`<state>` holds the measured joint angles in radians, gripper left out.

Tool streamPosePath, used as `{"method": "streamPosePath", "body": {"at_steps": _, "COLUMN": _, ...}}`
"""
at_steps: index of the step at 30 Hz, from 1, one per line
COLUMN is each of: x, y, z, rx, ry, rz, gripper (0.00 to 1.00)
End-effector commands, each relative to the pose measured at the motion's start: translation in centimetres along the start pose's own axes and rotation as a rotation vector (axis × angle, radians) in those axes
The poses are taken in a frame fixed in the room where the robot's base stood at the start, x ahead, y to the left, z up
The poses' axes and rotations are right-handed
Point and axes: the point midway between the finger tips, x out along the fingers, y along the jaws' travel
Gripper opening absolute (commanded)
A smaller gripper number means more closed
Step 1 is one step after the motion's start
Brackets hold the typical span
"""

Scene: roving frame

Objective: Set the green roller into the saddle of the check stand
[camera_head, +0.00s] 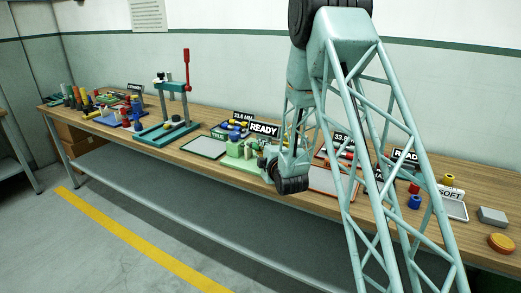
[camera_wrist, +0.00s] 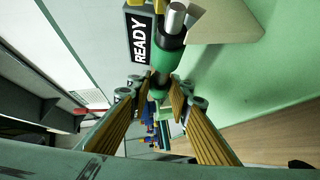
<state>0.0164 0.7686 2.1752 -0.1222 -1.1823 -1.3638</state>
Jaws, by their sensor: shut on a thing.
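In the wrist view my gripper (camera_wrist: 157,97) has its two ribbed yellow pads closed about the green roller (camera_wrist: 160,66). The roller has a dark band and a bright metal shaft end pointing toward the top of the picture. The check stand shows in the head view as a pale green block (camera_head: 238,150) on a green base, beside a READY sign. In the wrist view a broad green surface (camera_wrist: 265,85) lies right of the roller. My wrist partly hides the stand in the head view. I cannot tell whether the roller touches the saddle.
A READY sign (camera_wrist: 138,42) stands close beside the roller. On the wooden bench (camera_head: 120,128), a pale tray (camera_head: 204,147) and a green press with a red lever (camera_head: 187,70) stand to the left. A red-edged tray (camera_head: 330,184) lies to the right, partly behind my arm.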

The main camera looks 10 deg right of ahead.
Motion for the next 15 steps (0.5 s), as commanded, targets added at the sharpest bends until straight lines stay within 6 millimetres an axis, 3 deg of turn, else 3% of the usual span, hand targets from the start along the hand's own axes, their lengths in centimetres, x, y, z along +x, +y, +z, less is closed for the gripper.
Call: {"method": "streamPosePath", "body": {"at_steps": 15, "x": 0.18, "y": -0.79, "z": 0.15, "rx": 0.0, "ry": 0.0, "rz": 0.001, "gripper": 0.05}}
